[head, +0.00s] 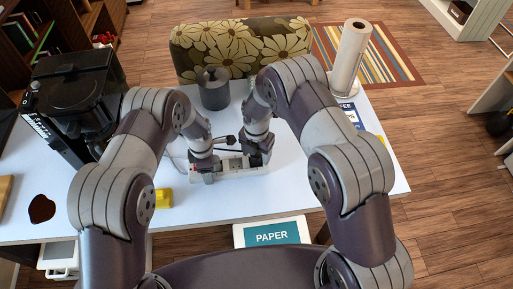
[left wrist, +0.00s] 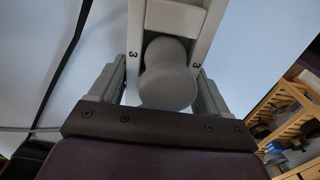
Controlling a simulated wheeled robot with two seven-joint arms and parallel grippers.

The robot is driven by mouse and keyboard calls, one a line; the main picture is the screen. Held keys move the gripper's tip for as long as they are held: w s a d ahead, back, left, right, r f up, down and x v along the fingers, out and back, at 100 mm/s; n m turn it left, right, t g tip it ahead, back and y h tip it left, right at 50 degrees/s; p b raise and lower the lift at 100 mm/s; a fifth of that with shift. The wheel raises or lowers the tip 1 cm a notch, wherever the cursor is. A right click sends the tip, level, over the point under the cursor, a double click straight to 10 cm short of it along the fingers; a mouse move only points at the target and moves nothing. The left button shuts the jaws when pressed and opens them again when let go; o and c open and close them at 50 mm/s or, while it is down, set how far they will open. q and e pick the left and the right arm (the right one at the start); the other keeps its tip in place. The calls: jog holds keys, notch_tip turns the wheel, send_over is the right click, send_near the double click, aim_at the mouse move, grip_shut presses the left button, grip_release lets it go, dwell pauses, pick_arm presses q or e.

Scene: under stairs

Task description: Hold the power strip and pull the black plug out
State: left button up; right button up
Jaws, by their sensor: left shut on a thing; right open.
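The white power strip (head: 231,167) lies on the white table, and its light body with "3" labels runs upward in the left wrist view (left wrist: 200,22). My left gripper (head: 203,168) is shut on its left part, one finger along each side in the left wrist view (left wrist: 158,95). A rounded grey piece (left wrist: 167,78) sits on the strip between those fingers. My right gripper (head: 257,158) is open at the strip's right part. Dark cord pieces (head: 224,140) show behind the strip between the grippers. I cannot clearly make out the black plug; the right gripper may hide it.
A black coffee machine (head: 78,100) stands at the left. A grey canister (head: 213,90) and a paper towel roll (head: 351,58) stand behind. A yellow item (head: 163,198) lies near the front edge. A bin marked PAPER (head: 272,233) is below the front edge. The table's front right is clear.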

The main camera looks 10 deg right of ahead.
jog(key=c, duration=1.1)
jog(key=shift+o, duration=0.6)
grip_shut()
jog(key=shift+w, duration=0.1)
